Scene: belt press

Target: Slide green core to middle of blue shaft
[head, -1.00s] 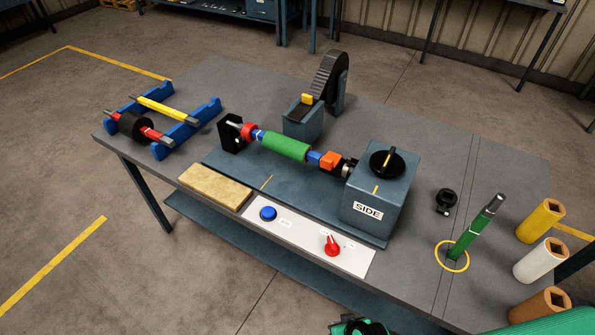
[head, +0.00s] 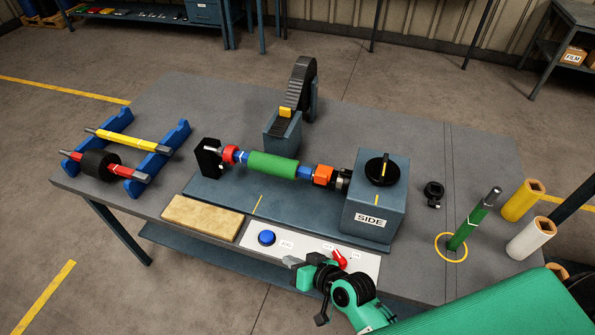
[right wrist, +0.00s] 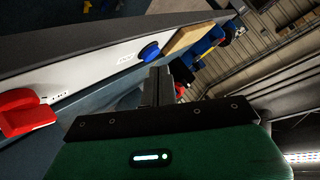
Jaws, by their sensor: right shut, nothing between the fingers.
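The green core (head: 273,166) sits around the blue shaft (head: 305,172), which lies level in the press. Blue shaft shows at both ends of the core. A red collar (head: 229,154) is at the shaft's left and an orange collar (head: 323,175) at its right, beside the grey SIDE box (head: 376,200). My right gripper (head: 292,263) is shut and empty, in front of the white control panel, apart from the core. Its shut fingers also show in the right wrist view (right wrist: 157,88). My left gripper is not in view.
The control panel (head: 310,254) carries a blue button (head: 267,238) and a red knob (head: 339,259), close to my right gripper. A tan pad (head: 203,217) lies left of it. A green rod (head: 473,220) stands at right. A blue rack (head: 158,152) stands at left.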

